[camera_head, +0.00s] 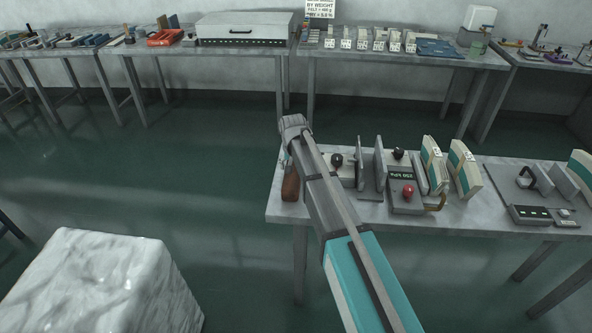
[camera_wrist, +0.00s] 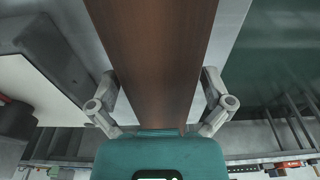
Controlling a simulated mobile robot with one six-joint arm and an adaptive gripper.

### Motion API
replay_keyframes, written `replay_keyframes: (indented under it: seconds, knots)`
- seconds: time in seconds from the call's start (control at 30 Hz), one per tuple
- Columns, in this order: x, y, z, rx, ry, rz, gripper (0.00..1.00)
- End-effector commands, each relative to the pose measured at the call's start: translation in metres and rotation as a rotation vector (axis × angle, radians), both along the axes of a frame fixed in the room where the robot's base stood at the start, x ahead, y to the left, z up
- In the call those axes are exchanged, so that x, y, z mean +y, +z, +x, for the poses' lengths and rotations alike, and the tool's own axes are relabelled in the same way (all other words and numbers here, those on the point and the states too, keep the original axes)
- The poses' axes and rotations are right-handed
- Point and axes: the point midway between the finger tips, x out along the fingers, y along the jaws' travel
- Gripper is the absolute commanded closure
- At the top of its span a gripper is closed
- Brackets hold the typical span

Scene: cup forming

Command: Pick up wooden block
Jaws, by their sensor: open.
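The wooden block (camera_head: 290,183) is dark brown and stands at the left end of the near grey table, partly hidden by my arm. In the wrist view the wooden block (camera_wrist: 155,50) fills the middle, running from the top edge down towards my gripper's teal body. My gripper (camera_wrist: 159,85) is open, with one grey finger on each side of the block. The left finger lies very near the block's left edge and the right finger near its right edge; I cannot tell whether either touches. In the head view my gripper is mostly hidden behind my arm.
On the near table (camera_head: 460,212), right of the block, stand grey upright plates, a device with a red knob (camera_head: 408,191) and cream-and-teal blocks (camera_head: 465,170). A white marble-like block (camera_head: 100,285) stands at lower left. Tables with tools line the back wall. The green floor between is clear.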

Motion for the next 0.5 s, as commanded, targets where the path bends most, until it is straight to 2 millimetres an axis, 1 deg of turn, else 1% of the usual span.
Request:
replay_keyframes:
  seconds: [0.07,0.1,0.27,0.3,0.47,0.5]
  knots:
    - [0.0,0.0,0.0,0.0,0.0,0.0,0.0]
    - [0.0,0.0,0.0,0.0,0.0,0.0,0.02]
    - [0.0,0.0,0.0,0.0,0.0,0.0,0.32]
    - [0.0,0.0,0.0,0.0,0.0,0.0,0.39]
    - [-0.0001,0.0,0.0,0.0,0.0,0.0,0.69]
    - [-0.0001,-0.0001,0.0,0.0,0.0,0.0,0.76]
